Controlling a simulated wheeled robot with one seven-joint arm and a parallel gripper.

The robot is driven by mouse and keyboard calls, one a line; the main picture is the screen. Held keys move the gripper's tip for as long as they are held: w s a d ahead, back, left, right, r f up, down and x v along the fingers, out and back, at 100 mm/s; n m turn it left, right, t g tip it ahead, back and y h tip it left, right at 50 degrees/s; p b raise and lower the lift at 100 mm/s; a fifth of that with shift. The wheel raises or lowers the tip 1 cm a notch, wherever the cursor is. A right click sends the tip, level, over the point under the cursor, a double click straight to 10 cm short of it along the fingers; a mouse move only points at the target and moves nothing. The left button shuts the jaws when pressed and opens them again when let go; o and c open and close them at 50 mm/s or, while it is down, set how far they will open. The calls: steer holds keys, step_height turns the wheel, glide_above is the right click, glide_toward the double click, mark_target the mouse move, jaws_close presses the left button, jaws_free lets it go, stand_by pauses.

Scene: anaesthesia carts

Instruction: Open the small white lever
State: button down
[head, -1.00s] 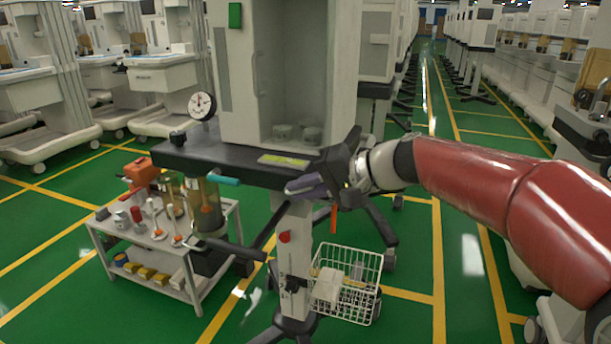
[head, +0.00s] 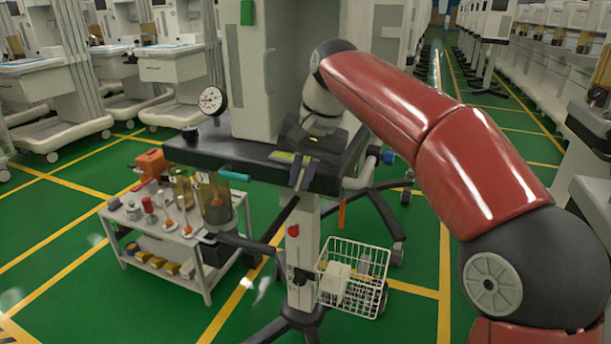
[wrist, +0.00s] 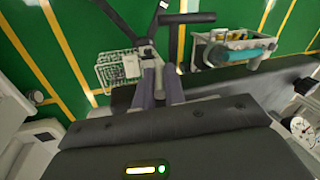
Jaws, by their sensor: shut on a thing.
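My gripper (head: 298,182) is over the front edge of the dark cart top (head: 205,150), beside a yellow-green label (head: 283,157). Its fingers point down towards the front in the head view. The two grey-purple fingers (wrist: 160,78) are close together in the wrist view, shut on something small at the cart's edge. The small white lever is not clearly seen; the fingers and the gripper body hide that spot, and I take it to be between the fingers. A pale part (wrist: 151,64) shows at the fingertips, but it may be the cart's column behind.
A teal handle (head: 234,174) and a dial gauge (head: 212,100) are left of my gripper. An orange lever (head: 341,214) hangs below the cart top. A wire basket (head: 353,279) is low on the column. A white side trolley (head: 205,281) stands left.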

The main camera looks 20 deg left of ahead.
mark_target(305, 164)
steer(key=shift+s+a+f+h, duration=0.1)
steer(key=shift+a+f+h, duration=0.1)
steer(key=shift+h, duration=0.4)
steer(key=c, duration=1.5)
jaws_free()
steer(key=shift+r, duration=0.1)
steer(key=shift+r, duration=0.15)
steer(key=r, duration=0.4)
steer(key=d+r, duration=0.1)
steer(key=r, duration=0.1)
steer(key=shift+r, duration=0.3)
steer(key=shift+d+r, duration=0.1)
steer(key=shift+r, duration=0.3)
steer(key=shift+d, duration=0.1)
